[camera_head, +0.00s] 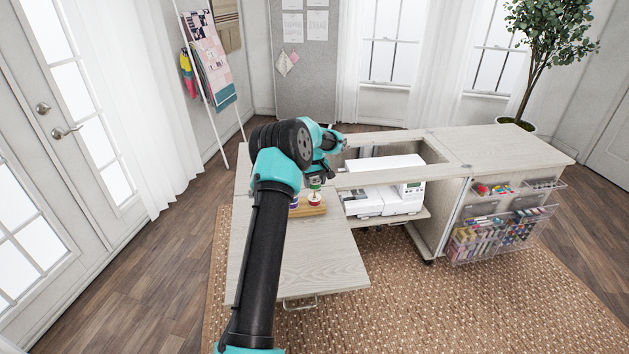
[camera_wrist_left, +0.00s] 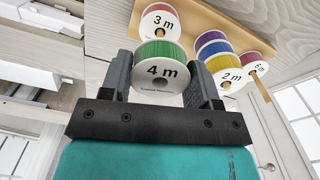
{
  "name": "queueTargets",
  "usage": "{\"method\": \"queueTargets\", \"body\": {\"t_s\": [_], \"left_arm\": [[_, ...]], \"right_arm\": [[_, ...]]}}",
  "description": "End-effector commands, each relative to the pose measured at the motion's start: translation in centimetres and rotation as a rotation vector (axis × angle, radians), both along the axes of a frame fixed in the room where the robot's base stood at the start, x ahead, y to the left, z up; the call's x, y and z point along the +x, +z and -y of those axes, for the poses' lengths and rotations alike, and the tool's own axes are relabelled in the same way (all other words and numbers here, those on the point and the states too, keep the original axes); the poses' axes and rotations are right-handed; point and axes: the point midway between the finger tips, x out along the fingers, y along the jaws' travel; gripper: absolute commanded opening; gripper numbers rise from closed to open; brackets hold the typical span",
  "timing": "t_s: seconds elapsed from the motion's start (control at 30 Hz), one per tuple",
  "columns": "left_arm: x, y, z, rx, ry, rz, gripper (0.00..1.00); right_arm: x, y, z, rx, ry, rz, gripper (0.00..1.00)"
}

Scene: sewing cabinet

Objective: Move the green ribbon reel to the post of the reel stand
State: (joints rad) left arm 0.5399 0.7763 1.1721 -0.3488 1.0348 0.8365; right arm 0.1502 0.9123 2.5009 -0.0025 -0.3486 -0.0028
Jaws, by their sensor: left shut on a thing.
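The green ribbon reel (camera_wrist_left: 160,54), its white face marked "4 m", sits between the fingers of my left gripper (camera_wrist_left: 160,80), which is shut on it. In the head view my left gripper (camera_head: 316,177) is above the wooden reel stand (camera_head: 318,209), with a bit of the green reel (camera_head: 315,184) showing below it. In the wrist view the stand's board (camera_wrist_left: 212,22) carries a red "3 m" reel (camera_wrist_left: 160,20), a blue reel (camera_wrist_left: 211,40), a yellow "2 m" reel (camera_wrist_left: 226,74) and a dark red "6 m" reel (camera_wrist_left: 256,64). My right gripper is out of view.
The stand rests on the cabinet's pale side leaf (camera_head: 305,255). A white sewing machine (camera_head: 385,195) sits to its right in the cabinet opening. Clear bins (camera_head: 500,230) with supplies hang on the cabinet's right part. The leaf's front is bare.

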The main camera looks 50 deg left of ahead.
Motion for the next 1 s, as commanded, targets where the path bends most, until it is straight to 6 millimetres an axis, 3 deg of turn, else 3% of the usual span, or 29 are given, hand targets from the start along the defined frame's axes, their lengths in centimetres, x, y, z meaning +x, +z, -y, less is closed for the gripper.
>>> {"method": "queueTargets", "body": {"t_s": [0.97, 1.0], "left_arm": [[0.0, -1.4, 0.0, 0.0, 0.0, 0.0, 0.33], [0.0, -1.4, 0.0, 0.0, 0.0, 0.0, 0.59]], "right_arm": [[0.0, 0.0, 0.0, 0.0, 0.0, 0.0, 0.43], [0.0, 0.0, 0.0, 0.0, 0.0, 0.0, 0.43]]}}
